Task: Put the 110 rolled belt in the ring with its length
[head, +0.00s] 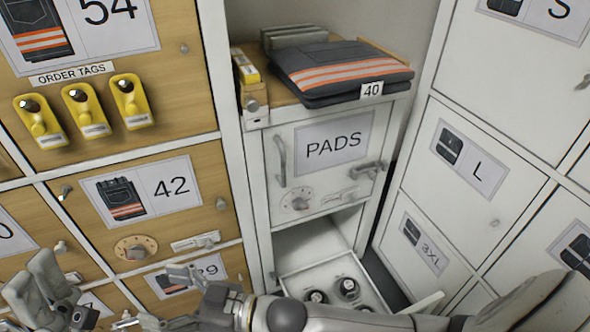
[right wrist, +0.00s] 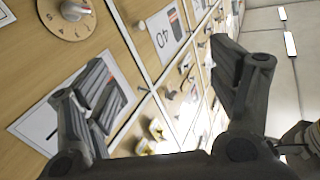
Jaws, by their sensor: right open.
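Several small round dark things with pale tops, possibly rolled belts, sit in an open white drawer (head: 288,283) at the bottom centre of the head view; one round thing (head: 348,288) shows clearly. I cannot read a 110 on any, and I cannot make out a ring for it. My right gripper (head: 145,298) reaches across to the left, in front of the lower wooden doors and away from the drawer. In the right wrist view the right gripper (right wrist: 163,78) is open and empty. My left gripper (head: 34,284) is at the lower left edge; its opening is unclear.
A PADS door (head: 334,145) with handles is above the drawer. Folded trousers (head: 340,70) tagged 40 lie on the shelf above. Yellow order-tag holders (head: 84,110) hang on the wooden door at left. White locker doors (head: 468,160) stand at right. Knobs project from the doors.

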